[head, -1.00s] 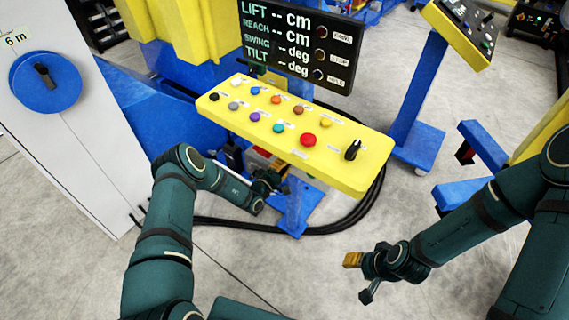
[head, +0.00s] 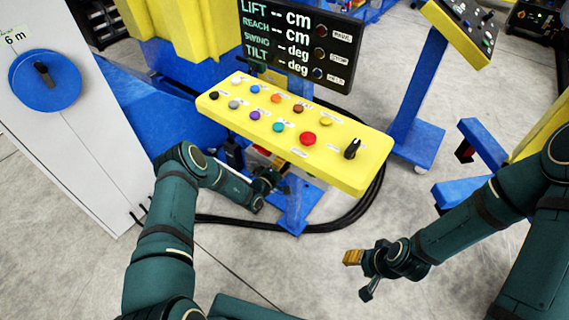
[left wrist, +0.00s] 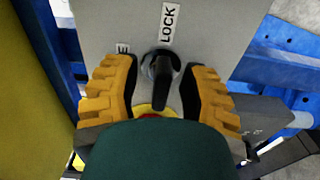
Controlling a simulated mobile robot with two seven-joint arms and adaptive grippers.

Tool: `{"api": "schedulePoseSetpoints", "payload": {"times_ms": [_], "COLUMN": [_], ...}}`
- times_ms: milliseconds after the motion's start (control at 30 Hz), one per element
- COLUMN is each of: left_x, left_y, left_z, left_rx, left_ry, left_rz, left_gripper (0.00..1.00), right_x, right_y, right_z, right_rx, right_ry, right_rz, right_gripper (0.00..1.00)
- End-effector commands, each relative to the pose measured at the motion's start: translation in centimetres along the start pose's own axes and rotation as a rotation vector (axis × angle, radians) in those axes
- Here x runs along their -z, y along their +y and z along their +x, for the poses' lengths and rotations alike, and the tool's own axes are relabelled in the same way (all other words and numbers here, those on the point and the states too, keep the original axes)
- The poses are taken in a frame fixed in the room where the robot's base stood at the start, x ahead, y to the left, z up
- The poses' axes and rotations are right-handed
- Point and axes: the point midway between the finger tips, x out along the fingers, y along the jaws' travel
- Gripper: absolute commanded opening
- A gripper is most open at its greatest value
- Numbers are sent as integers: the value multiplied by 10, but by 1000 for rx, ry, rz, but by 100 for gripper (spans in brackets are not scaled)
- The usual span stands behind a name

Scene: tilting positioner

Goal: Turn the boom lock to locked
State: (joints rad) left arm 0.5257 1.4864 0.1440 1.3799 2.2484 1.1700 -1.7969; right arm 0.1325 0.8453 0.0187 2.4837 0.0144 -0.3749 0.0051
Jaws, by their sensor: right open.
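A black knob (left wrist: 160,78) with a lever-like grip sits on a grey panel (left wrist: 215,30) in the left wrist view. A LOCK label (left wrist: 168,22) is above it, and a second label (left wrist: 122,47) to its left is partly hidden by a finger. The grip lies roughly along the picture's vertical, its long part toward the bottom. My left gripper (left wrist: 161,70) is open, with one yellow finger on each side of the knob and gaps showing. In the head view my left gripper (head: 268,180) is below the yellow console. My right gripper (head: 361,275) is open and empty over the floor.
A yellow console (head: 355,178) with several coloured buttons and a black switch is above my left gripper. A display (head: 300,45) stands behind it. A white cabinet (head: 80,130) with a blue dial is at left. Black cables (head: 340,222) lie on the floor.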

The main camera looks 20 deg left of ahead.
Motion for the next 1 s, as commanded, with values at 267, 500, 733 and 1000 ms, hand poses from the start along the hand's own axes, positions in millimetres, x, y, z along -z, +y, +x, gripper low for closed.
{"api": "schedulePoseSetpoints", "payload": {"times_ms": [267, 500, 733, 1000], "left_x": [0, 0, 0, 0], "left_y": [-1, -1, -1, -1], "left_z": [-3, -35, -82, -116], "left_rx": [3, 6, 4, 2], "left_ry": [-1, 0, 1, 0], "left_rz": [-2, -4, -3, -1], "left_gripper": [42, 42, 42, 42], "right_x": [0, 0, 0, 0], "right_y": [0, 0, 0, 0], "right_z": [0, 0, 0, 0], "right_rx": [0, 0, 0, 0], "right_ry": [0, 0, 0, 0], "right_rz": [0, 0, 0, 0], "right_gripper": [47, 47, 47, 47]}}
